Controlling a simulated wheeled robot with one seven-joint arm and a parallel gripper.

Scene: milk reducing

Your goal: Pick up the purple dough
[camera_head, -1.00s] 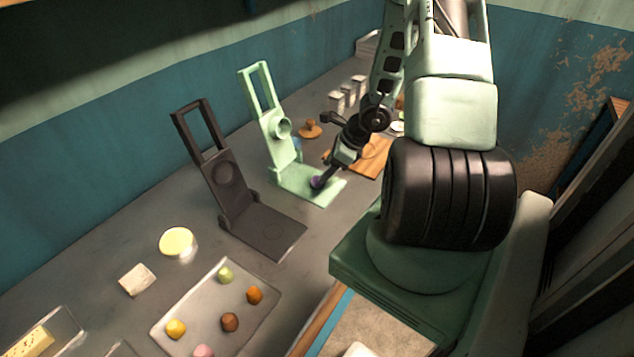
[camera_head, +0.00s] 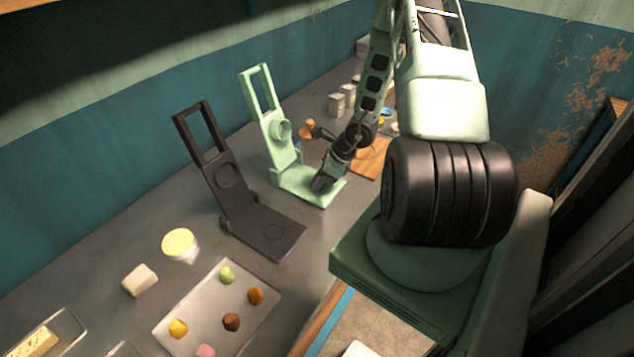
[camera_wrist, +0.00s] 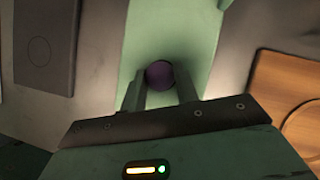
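The purple dough (camera_wrist: 160,74) is a small dark round lump in the wrist view, lying on the base plate of the light green press (camera_wrist: 160,25). The press (camera_head: 280,148) stands with its arm raised in the head view. My gripper (camera_wrist: 162,78) is open, with one finger on each side of the dough; whether the fingers touch it is unclear. In the head view my gripper (camera_head: 320,184) is low over the green base plate and hides the dough.
A dark press (camera_head: 228,185) stands left of the green one. A tray (camera_head: 262,302) with several coloured dough lumps lies nearer. A wooden board (camera_head: 368,160) is behind my gripper. A yellow-topped tub (camera_head: 180,244) and a white block (camera_head: 140,280) stand at left.

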